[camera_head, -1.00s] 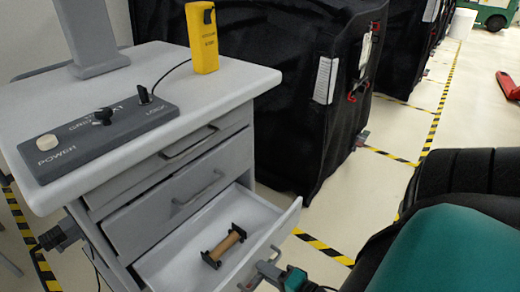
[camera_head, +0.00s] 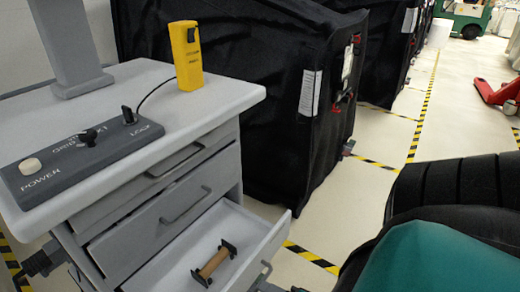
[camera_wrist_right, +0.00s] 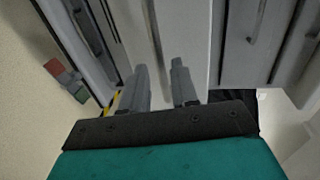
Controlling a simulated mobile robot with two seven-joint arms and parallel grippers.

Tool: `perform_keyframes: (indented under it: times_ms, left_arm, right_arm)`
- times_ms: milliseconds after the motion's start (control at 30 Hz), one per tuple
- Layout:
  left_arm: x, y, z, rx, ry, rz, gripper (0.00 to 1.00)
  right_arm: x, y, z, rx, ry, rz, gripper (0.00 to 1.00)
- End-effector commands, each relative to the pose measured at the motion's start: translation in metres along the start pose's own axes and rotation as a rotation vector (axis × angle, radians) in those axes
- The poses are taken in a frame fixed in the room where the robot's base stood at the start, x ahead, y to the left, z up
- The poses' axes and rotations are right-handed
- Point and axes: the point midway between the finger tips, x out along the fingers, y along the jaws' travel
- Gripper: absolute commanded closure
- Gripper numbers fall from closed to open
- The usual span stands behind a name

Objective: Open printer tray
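A grey drawer cabinet (camera_head: 130,235) stands at the left of the head view. Its lowest drawer (camera_head: 262,245) is pulled out, and a brown spool with black ends (camera_head: 214,262) lies inside. The two drawers above, including the middle one (camera_head: 160,222), are shut. My right gripper (camera_head: 268,287) is mostly cut off at the bottom edge, close to the open drawer's handle (camera_head: 260,274). In the right wrist view its fingers (camera_wrist_right: 160,85) are apart, facing a pale drawer front (camera_wrist_right: 180,25). Contact with the handle cannot be told. My left gripper is out of view.
On the cabinet top are a control box (camera_head: 82,155) with knobs and a yellow handheld unit (camera_head: 186,60) on a cable. Black covered carts (camera_head: 245,90) stand behind. Pale floor (camera_head: 350,200) with striped tape is free to the right. A red pallet jack (camera_head: 497,95) is farther off.

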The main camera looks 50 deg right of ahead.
Motion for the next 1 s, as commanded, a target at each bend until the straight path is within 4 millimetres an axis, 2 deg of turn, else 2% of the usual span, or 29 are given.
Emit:
perform_keyframes:
  times_ms: [33, 200, 400, 600, 1000]
  left_arm:
    - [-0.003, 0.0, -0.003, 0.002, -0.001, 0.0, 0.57]
    - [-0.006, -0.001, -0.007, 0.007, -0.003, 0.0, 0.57]
    - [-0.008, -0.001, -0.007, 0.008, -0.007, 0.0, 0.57]
    - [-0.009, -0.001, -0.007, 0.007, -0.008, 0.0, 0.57]
    - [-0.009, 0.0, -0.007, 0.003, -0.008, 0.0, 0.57]
  right_arm:
    - [-0.014, -0.001, 0.0, 0.0, -0.001, 0.005, 0.71]
    - [-0.052, -0.001, 0.0, -0.001, -0.001, 0.004, 0.71]
    - [-0.082, -0.001, 0.0, 0.0, 0.0, 0.002, 0.71]
    - [-0.092, 0.0, 0.0, -0.001, 0.0, 0.0, 0.71]
    - [-0.092, 0.0, -0.001, -0.001, 0.0, -0.001, 0.71]
